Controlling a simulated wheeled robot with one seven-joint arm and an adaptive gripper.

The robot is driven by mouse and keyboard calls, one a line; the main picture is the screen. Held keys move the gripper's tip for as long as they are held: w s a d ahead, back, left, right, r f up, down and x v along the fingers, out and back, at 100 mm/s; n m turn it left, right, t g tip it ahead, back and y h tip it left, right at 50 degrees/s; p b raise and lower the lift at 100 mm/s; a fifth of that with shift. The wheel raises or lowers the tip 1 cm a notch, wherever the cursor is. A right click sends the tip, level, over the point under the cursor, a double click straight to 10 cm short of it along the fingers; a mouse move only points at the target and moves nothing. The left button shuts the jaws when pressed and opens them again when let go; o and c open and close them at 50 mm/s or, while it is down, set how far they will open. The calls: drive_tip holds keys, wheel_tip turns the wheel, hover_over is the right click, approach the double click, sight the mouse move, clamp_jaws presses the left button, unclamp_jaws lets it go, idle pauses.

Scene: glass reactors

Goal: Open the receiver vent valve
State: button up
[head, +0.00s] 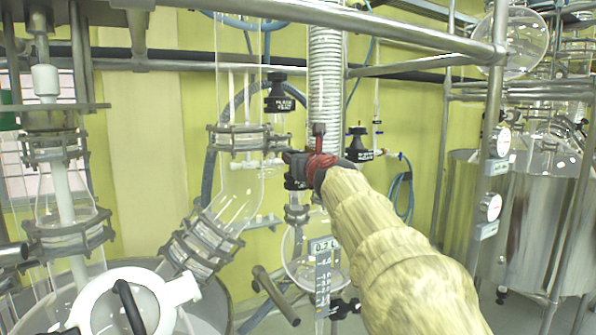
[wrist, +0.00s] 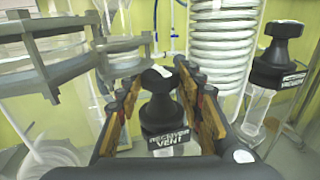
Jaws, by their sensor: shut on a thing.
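The receiver vent valve (wrist: 168,138) is a black knob with a white "RECEIVER VENT" label, standing upright in the middle of the wrist view. My gripper (wrist: 158,82) has its two fingers on either side of this knob and is shut on it. In the head view my gripper (head: 308,165) is at the glass column, at the end of my cloth-sleeved arm. There the gripper hides most of the valve, and the knob's turn cannot be read.
A similar black valve (wrist: 280,68) with a blurred label stands close on the right. A metal clamp flange (wrist: 65,70) is close on the left. A coiled condenser (head: 325,75) rises behind. Another black valve (head: 280,95) sits above left. A steel rail (head: 340,17) crosses overhead.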

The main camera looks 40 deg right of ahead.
drive_tip(key=shift+s+d+f+n+t+y+b, duration=0.15)
drive_tip(key=shift+f+n+t+y+b, duration=0.25)
drive_tip(key=shift+b, duration=0.5)
drive_tip(key=shift+d+r+n+y+b, duration=0.1)
drive_tip(key=shift+r+n+y+b, duration=0.1)
drive_tip(key=shift+n+y+b, duration=0.4)
drive_tip(key=y, duration=0.1)
drive_tip(key=n+t+y+b, duration=0.1)
drive_tip(key=y, duration=0.1)
drive_tip(key=shift+d+r, duration=0.15)
drive_tip(key=shift+d, duration=0.1)
drive_tip(key=n+y+p, duration=0.2)
drive_tip(key=y, duration=0.1)
drive_tip(key=n+y+p, duration=0.1)
drive_tip(key=shift+d+r, duration=0.2)
drive_tip(key=shift+d, duration=0.05)
drive_tip(key=n+y+p, duration=0.1)
drive_tip(key=y+p, duration=0.1)
drive_tip(key=shift+n+y+p, duration=0.4)
drive_tip(key=shift+f+y, duration=0.15)
drive_tip(key=shift+y, duration=0.15)
drive_tip(key=o, duration=1.2)
drive_tip(key=shift+c, duration=0.2)
